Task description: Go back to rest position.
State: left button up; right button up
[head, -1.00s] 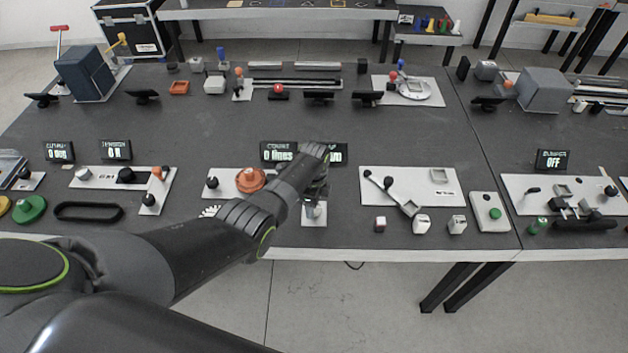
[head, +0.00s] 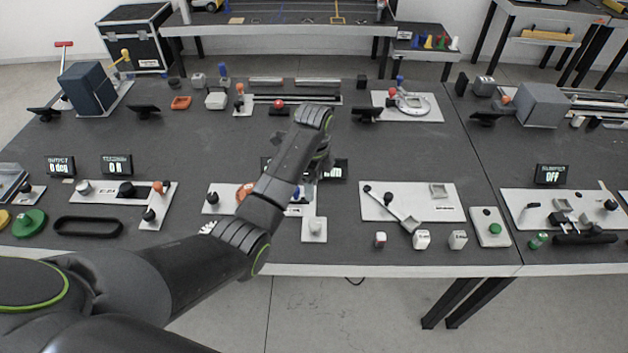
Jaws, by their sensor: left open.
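My left arm comes in from the lower left and reaches over the middle of the dark table (head: 400,150). My left gripper (head: 318,170) is partly hidden behind my wrist link, in front of a small display (head: 334,169). It is open and no object shows in it. It is above the table, next to a white panel with an orange knob (head: 244,191). My right gripper is not in view.
Right of the gripper is a white lever panel (head: 430,212), with small blocks (head: 422,239) along the front edge. A black belt loop (head: 88,226) and a knob panel (head: 105,190) lie left. Table space at left centre (head: 200,140) is clear.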

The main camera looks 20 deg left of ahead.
pick_arm(q)
jog(key=shift+r, duration=0.35)
